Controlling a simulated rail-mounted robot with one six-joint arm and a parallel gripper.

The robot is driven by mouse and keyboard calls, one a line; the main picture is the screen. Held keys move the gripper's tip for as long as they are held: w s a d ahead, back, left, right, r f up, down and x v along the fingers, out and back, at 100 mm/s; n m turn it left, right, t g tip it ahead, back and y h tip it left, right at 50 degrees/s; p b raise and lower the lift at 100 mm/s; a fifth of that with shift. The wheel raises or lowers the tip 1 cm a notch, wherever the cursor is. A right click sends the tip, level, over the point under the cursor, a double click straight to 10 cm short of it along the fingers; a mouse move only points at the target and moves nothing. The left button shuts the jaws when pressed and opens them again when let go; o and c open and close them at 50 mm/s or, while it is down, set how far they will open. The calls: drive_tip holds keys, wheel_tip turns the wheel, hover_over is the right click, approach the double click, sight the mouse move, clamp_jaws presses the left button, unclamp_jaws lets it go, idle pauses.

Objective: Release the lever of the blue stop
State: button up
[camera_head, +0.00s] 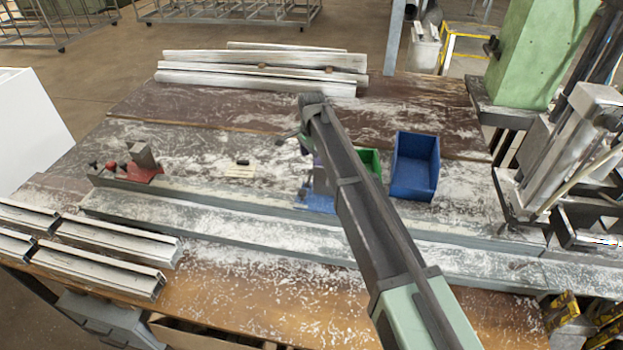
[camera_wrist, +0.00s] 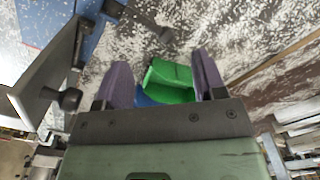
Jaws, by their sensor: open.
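The blue stop (camera_head: 318,203) sits on the long grey rail, its blue base and grey block partly hidden behind my arm. In the wrist view its blue part (camera_wrist: 96,40) is at the upper left, beside a grey block. A dark arm with a rounded end (camera_wrist: 165,34) reaches out from the blue part; it looks like the lever. Another dark knob (camera_wrist: 70,98) shows beside the grey block. My gripper (camera_wrist: 160,59) is open, with nothing seen held between its fingers. Both knobs look outside the finger gap. The head view mostly hides the gripper.
A red stop (camera_head: 140,172) sits at the rail's left end. A green bin (camera_head: 371,160) and a blue bin (camera_head: 413,190) stand behind the rail at right. Aluminium profiles (camera_head: 110,240) lie at front left. A machine (camera_head: 560,150) stands at the right.

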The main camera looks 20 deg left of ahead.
sight(310, 178)
wheel_tip(310, 178, down, 6)
drive_tip(key=b, duration=0.4)
drive_tip(key=shift+f, duration=0.2)
drive_tip(key=shift+r, duration=0.1)
drive_tip(key=shift+r, duration=0.1)
drive_tip(key=shift+c, duration=0.5)
